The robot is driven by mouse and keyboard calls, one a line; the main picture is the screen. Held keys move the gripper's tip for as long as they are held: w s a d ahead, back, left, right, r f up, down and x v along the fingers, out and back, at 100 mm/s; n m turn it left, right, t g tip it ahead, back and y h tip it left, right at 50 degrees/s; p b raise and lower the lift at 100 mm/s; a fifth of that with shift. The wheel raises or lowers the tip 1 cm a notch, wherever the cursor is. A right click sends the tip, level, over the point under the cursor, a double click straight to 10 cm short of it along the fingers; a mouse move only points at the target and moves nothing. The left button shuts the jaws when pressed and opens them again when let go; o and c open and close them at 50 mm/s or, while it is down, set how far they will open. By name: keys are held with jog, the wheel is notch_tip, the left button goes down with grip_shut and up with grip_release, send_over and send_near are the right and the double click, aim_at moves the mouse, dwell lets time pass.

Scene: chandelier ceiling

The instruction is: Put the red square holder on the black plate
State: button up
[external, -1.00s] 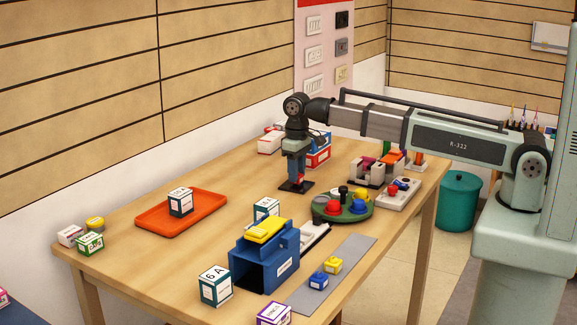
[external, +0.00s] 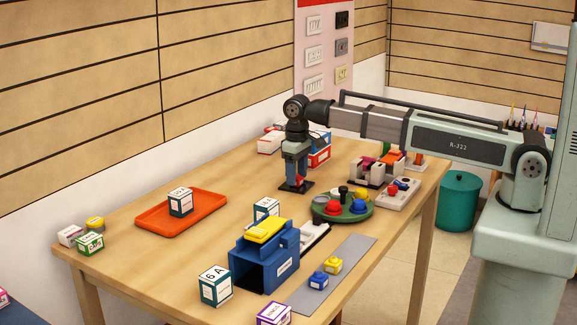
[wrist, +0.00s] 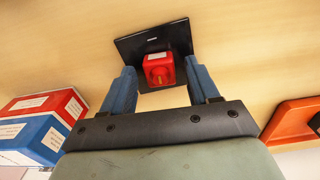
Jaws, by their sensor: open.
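In the external view the red holder (external: 299,182) is partly hidden by my gripper, and the black plate (external: 285,187) lies flat on the table. My gripper (wrist: 160,85) is open. Its two blue fingers are apart, one on each side of the holder, with gaps visible between them and the holder.
A red and blue box (external: 318,155) stands close behind my gripper. A green round tray (external: 322,214) with coloured knobs is to the right and nearer the camera. An orange tray (external: 215,203) with a box lies to the left. The table between is clear.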

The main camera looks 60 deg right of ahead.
notch_tip(320, 180, up, 12)
dwell(0.6)
jog(key=shift+r, duration=0.1)
